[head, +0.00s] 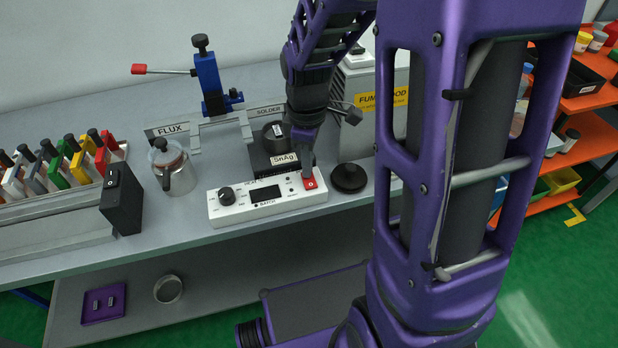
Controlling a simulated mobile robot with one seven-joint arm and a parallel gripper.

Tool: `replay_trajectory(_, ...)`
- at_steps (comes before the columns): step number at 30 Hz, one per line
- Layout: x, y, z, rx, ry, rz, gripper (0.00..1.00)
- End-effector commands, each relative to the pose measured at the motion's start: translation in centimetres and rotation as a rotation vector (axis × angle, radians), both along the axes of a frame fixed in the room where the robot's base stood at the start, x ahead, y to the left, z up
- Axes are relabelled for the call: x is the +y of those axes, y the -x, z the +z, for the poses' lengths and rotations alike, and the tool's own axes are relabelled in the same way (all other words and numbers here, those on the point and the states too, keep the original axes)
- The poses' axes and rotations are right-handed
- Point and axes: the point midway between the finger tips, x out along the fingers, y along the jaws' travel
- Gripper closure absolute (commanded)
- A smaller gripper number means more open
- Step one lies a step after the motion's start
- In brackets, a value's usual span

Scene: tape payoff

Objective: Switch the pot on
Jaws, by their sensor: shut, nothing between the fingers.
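A dark solder pot (275,137) with a "SnAg" label stands on the grey bench behind a white control box (235,208). The box has a black knob (227,195), a dark display (267,194) and a red switch (311,184) at its right end. My gripper (307,177) points down, shut and empty, with its tips right at the red switch. I cannot tell whether they touch it. The tips hide part of the switch, and its on or off position cannot be read. My arm hides part of the area behind the pot.
A black round piece (348,178) lies just right of the box. A glass-and-metal jar (172,167) and a black block (121,198) stand to the left. A blue press (210,85) with a red-tipped lever stands behind. A fume hood (359,126) is at the right.

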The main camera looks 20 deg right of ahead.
Motion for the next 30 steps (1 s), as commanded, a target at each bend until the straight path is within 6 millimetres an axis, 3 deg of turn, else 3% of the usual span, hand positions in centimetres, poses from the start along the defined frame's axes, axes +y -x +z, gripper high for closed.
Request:
replay_trajectory(12, 0.0, 0.0, -0.2, 0.001, 0.0, 0.0, 1.0)
replay_trajectory(30, 0.0, 0.0, 4.6, 0.0, 0.0, 0.0, 1.0)
